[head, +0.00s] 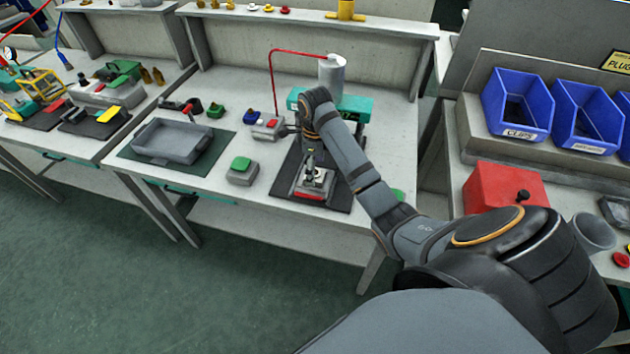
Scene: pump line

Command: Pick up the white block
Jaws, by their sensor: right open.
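My right arm reaches in from the lower right, and its gripper (311,163) points down over a dark mat on the middle bench. The gripper is small in the view and hangs just above a small grey fixture (310,193) with a red front edge. A small pale piece, which looks like the white block (318,178), shows in the fixture, right below the fingers. The gripper partly covers it, and I cannot tell whether the fingers touch it. My left gripper is out of view.
A grey tray (172,142) and a green-topped box (242,171) stand left of the fixture. Behind it is a teal machine (355,106) with a grey cylinder (332,74) and a red pipe (272,75). At right are blue bins (517,103) and a red box (490,185).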

